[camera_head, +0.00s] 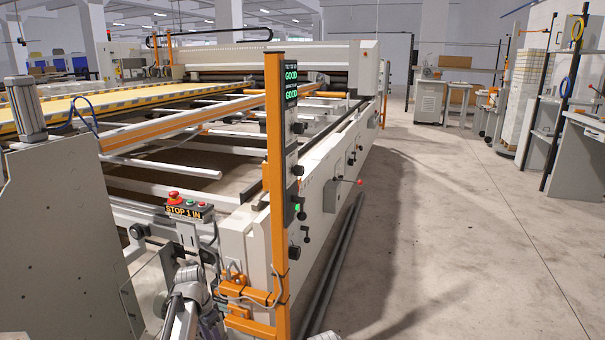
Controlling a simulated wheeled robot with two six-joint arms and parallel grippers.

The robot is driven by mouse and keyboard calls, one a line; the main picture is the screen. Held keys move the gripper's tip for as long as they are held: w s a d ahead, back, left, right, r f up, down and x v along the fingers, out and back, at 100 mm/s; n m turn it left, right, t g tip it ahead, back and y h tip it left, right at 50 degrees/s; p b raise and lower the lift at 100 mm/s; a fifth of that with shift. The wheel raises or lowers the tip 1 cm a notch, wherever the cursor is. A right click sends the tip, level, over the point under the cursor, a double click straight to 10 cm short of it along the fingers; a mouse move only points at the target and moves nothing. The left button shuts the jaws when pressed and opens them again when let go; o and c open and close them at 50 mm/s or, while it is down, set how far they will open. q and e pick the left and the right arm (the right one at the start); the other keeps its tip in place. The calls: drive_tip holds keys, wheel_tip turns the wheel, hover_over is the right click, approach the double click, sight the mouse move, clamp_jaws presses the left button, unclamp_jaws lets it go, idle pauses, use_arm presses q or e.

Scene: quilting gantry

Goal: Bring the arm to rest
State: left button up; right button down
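A white-and-grey arm of mine (190,298) rises from the bottom edge, left of the orange post. Its upper part is close to the control box on its post, and I cannot make out gripper fingers on it. A small pale piece, perhaps of my other arm, shows at the bottom edge right of the post. Neither gripper can be seen. The control box (189,208) has a red stop button (173,197) and a label reading "STOP 1 IN".
The orange post (276,165) carries displays reading "GOOD" (291,78), knobs and a lit green button. The quilting gantry's white side rail (325,165) runs back behind it. A grey panel (62,245) stands at left. The concrete floor (455,230) at right is clear.

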use_arm(q)
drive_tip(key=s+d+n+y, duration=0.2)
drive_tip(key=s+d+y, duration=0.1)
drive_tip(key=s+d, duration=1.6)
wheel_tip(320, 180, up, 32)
drive_tip(key=p, duration=3.2)
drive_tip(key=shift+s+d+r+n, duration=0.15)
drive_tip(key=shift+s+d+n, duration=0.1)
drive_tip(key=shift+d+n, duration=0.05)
